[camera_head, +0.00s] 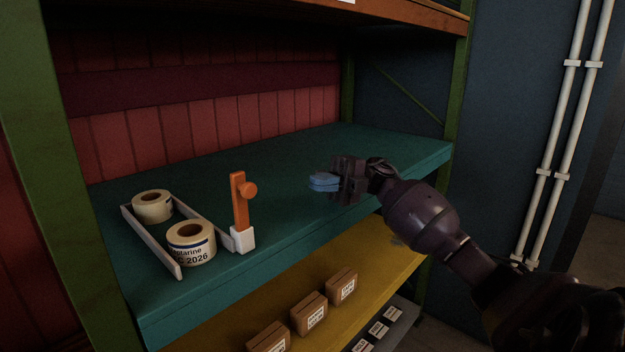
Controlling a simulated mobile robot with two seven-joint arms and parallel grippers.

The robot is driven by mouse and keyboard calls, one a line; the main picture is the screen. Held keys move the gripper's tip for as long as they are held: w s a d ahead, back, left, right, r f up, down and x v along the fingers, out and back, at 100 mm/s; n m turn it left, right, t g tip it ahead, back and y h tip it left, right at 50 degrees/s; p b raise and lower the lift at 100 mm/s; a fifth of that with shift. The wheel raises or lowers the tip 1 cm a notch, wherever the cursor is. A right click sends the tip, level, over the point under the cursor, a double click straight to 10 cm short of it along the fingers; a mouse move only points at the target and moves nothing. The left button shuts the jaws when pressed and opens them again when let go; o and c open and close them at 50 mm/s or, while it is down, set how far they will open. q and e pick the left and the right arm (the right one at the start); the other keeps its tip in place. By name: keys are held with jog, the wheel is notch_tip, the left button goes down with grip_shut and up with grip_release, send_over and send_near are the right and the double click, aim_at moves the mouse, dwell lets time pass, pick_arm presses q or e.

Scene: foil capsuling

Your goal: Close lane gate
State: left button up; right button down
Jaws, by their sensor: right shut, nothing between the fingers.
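The lane gate (240,202) is an orange upright bar with a round knob (249,190) near its top. It stands upright on a white block (243,239) at the front right end of the lane. The lane has two low pale walls (150,243) and holds two label rolls, one behind (152,206) and one in front (191,243). The lane's front end between the walls is open. My right gripper (323,182), with blue fingertips, is shut and empty above the teal shelf, to the right of the gate and apart from it. My left gripper is not in view.
The teal shelf (400,152) is clear around and behind my right gripper. A green upright (50,150) stands at the left. An orange shelf edge (400,12) runs overhead. Several brown boxes (308,314) sit on the yellow shelf below.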

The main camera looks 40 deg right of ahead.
aim_at(256, 190)
jog(key=a, duration=0.3)
jog(key=a+r+p, duration=0.1)
jog(key=a, duration=0.2)
jog(key=w+a, duration=0.1)
jog(key=a, duration=0.2)
jog(key=shift+a+r+p, duration=0.35)
jog(key=shift+a+p, duration=0.05)
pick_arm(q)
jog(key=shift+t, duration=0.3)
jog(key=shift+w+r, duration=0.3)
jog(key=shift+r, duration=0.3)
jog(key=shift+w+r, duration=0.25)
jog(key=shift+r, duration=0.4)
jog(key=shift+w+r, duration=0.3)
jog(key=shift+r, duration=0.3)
pick_arm(e)
jog(key=shift+w+a, duration=0.15)
jog(key=shift+a, duration=0.55)
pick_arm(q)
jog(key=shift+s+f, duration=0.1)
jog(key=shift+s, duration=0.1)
pick_arm(e)
jog(key=shift+r, duration=0.1)
